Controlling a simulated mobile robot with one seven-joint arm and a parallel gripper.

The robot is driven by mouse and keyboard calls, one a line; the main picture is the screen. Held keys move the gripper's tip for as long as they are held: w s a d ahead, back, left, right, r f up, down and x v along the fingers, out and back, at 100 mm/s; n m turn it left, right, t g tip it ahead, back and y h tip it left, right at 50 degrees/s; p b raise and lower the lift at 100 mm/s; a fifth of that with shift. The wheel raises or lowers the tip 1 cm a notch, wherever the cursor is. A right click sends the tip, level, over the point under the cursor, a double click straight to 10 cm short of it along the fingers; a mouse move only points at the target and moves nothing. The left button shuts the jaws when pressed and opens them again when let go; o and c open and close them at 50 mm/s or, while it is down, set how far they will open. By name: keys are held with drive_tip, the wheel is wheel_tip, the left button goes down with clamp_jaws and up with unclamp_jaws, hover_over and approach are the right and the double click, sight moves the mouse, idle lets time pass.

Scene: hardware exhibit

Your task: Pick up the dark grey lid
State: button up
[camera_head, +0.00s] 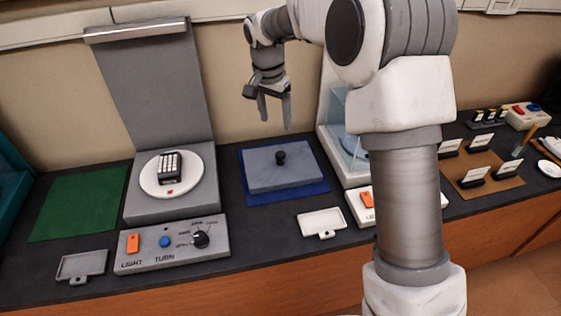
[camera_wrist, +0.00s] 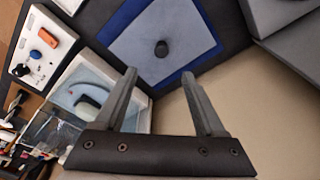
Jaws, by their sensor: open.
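The dark grey lid (camera_head: 283,172) is a flat rectangular slab with a round black knob (camera_head: 281,158) in its middle. It lies on a blue mat (camera_head: 318,187) on the dark counter. In the wrist view the lid (camera_wrist: 185,30) and its knob (camera_wrist: 161,49) are beyond the fingertips, with the blue border around it. My gripper (camera_head: 275,120) hangs above and behind the lid, apart from it. In the wrist view my gripper (camera_wrist: 160,82) has its two fingers spread with nothing between them.
Left of the lid stands a grey display with a white turntable (camera_head: 200,172) holding a keypad-like object, and a control panel (camera_head: 172,245). Right of it is a white-framed clear case (camera_head: 338,130). A small white tray (camera_head: 322,222) lies in front. A green mat (camera_head: 80,205) is at far left.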

drive_tip(key=b, duration=0.1)
approach(280, 153)
drive_tip(key=f, duration=0.5)
drive_tip(key=shift+s+d, duration=0.15)
drive_tip(key=shift+d, duration=0.15)
drive_tip(key=shift+w+d+f+b, duration=0.1)
drive_tip(key=shift+w+f, duration=0.15)
drive_tip(key=shift+f, duration=0.6)
drive_tip(key=shift+w+d+f+b, duration=0.15)
drive_tip(key=shift+w+f, duration=0.15)
drive_tip(key=shift+f, duration=0.55)
drive_tip(key=shift+w+f+b, duration=0.1)
drive_tip(key=shift+w+f, duration=0.15)
drive_tip(key=shift+f, duration=0.65)
drive_tip(key=shift+c, duration=0.2)
clamp_jaws()
